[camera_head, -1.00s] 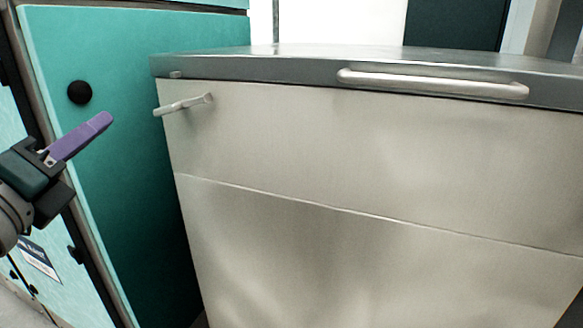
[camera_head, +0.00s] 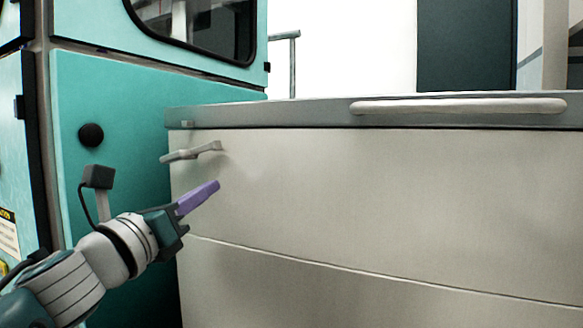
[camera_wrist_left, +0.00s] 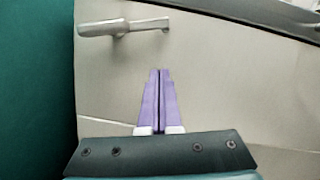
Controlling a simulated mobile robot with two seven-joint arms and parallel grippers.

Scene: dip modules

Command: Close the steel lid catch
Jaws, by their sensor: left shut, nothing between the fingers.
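The steel lid catch (camera_head: 190,152) is a small silver lever on the upper left of the pale box front, just below the lid (camera_head: 300,115). It lies close to level, its left end reaching the box's left edge. It also shows in the left wrist view (camera_wrist_left: 122,27), ahead of the fingers. The lid rests on the box with no gap that I can see. My left gripper (camera_head: 213,187), with purple fingers, is shut and empty, in front of the box, below and right of the catch and apart from it. My right gripper is out of view.
A long bar handle (camera_head: 458,106) runs along the lid's front edge. A teal cabinet (camera_head: 120,185) with a round black knob (camera_head: 91,135) stands close on the left. The box front (camera_head: 400,200) right of my gripper is clear.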

